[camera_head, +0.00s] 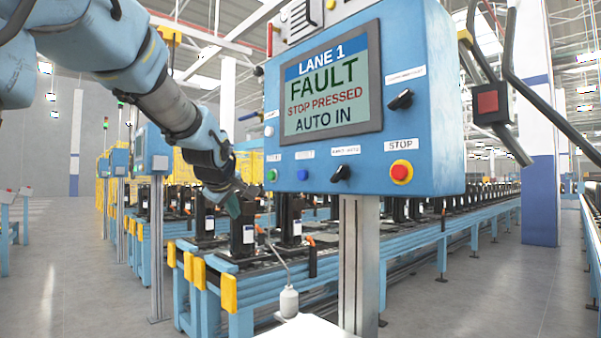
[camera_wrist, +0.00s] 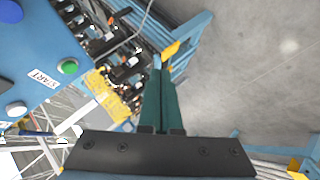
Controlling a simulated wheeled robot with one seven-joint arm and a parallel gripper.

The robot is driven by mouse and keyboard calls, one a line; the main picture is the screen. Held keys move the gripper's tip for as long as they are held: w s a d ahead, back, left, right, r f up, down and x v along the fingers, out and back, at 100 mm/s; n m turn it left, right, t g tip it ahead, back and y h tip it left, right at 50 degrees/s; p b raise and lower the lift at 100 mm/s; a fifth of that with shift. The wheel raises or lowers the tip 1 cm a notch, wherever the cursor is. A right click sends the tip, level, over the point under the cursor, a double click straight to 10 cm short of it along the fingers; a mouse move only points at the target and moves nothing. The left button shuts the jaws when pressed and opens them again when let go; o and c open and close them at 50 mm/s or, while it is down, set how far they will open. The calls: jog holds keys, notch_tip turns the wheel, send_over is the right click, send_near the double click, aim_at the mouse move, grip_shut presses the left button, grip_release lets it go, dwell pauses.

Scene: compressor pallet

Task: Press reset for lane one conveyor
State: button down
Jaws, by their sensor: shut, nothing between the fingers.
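The blue lane 1 control box (camera_head: 440,100) stands on a grey post. Its screen (camera_head: 332,85) reads LANE 1, FAULT, STOP PRESSED, AUTO IN. Along its lower front are a green button (camera_head: 272,175), a blue button (camera_head: 303,174) whose label is too small to read, a black selector (camera_head: 341,173) and a red STOP button (camera_head: 401,172) on yellow. In the wrist view the green button (camera_wrist: 67,66) is labelled START and the blue button (camera_wrist: 10,11) is at the top left corner. My gripper (camera_head: 233,207) is shut and empty, left of and below the box, apart from the buttons; its teal fingers meet in the wrist view (camera_wrist: 159,65).
A white button (camera_head: 269,131) and another black selector (camera_head: 401,99) are also on the box. A conveyor (camera_head: 410,240) carrying several black units runs behind it. A red-faced box (camera_head: 488,103) hangs at the right. Grey floor is open at the left.

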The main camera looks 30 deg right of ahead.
aim_at(302, 175)
jog(key=s+d+r+n+t+h, duration=0.1)
jog(key=s+d+r+h, duration=0.1)
jog(key=d+r, duration=0.5)
notch_tip(302, 175, up, 2)
jog(key=shift+d+r, duration=0.1)
jog(key=shift+d, duration=0.15)
jog(key=w+d+p, duration=0.1)
jog(key=d+p, duration=0.1)
jog(key=d, duration=0.6)
jog(key=shift+w+d, duration=0.3)
jog(key=shift+w, duration=0.1)
jog(key=shift+d, duration=0.1)
dwell(1.4)
jog(key=shift+w+d+b, duration=0.1)
jog(key=shift+d+b, duration=0.2)
